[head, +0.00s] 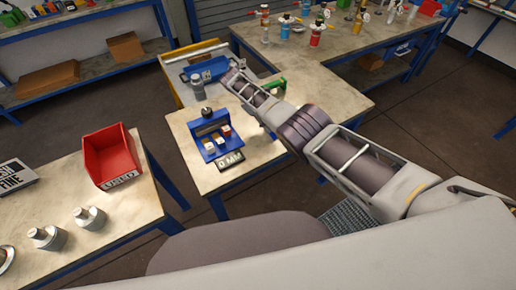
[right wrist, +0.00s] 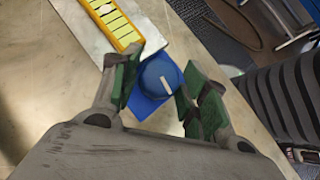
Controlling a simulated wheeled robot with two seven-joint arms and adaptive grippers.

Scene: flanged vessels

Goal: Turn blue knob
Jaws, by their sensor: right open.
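The blue knob (right wrist: 158,77) is round with a white stripe and sits on a blue square base (right wrist: 143,107) in the right wrist view. My right gripper (right wrist: 157,80) is open, with green-padded fingers on either side of the knob. Some space shows between the fingers and the knob; whether either one touches it I cannot tell. In the head view my right arm reaches to the middle table, and I cannot make out the knob there. My left gripper is not in view.
Beside the knob lies a pale plate with a yellow-framed strip (right wrist: 112,20). A red bin (head: 110,155) and metal vessels (head: 90,217) stand on the left table.

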